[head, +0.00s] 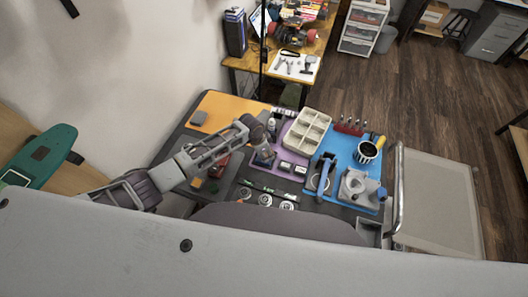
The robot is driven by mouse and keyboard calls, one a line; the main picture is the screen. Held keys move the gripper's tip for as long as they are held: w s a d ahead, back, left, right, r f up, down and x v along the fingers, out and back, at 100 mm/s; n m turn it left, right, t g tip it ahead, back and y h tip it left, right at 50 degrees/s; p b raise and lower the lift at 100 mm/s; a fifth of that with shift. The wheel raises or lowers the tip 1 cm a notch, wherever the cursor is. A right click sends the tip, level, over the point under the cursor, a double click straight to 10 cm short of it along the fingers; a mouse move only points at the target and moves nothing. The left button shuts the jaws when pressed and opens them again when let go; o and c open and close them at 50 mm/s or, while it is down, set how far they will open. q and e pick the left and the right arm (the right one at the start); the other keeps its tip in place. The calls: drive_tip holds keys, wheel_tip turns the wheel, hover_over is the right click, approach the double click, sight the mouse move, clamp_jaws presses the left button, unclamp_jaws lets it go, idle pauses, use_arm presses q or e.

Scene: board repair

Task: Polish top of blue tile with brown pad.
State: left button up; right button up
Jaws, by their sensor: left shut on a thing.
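My left gripper (265,148) reaches in from the left over the purple mat, fingers pointing down. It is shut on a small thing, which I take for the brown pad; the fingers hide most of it. A small dark blue piece, which looks like the blue tile (264,158), lies on the purple mat just under the fingertips. I cannot tell whether the pad touches its top. My right gripper is not in view.
A cream compartment tray (307,130) stands right of the gripper. The blue mat (345,143) holds a dark cup (366,152), a blue-handled tool (322,172) and a grey device (357,187).

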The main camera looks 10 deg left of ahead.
use_arm(q)
drive_tip(key=shift+s+d, duration=0.15)
drive_tip(key=shift+d, duration=0.55)
drive_tip(key=shift+s+d, duration=0.15)
drive_tip(key=shift+d, duration=0.55)
drive_tip(key=shift+a, duration=0.15)
drive_tip(key=shift+w+a, duration=0.2)
drive_tip(key=shift+a, duration=0.65)
drive_tip(key=shift+w+a, duration=0.15)
drive_tip(key=shift+a, duration=0.7)
drive_tip(key=shift+a, duration=0.1)
drive_tip(key=shift+w+a, duration=0.2)
drive_tip(key=shift+a, duration=0.65)
drive_tip(key=shift+w+a, duration=0.15)
drive_tip(key=shift+a, duration=0.7)
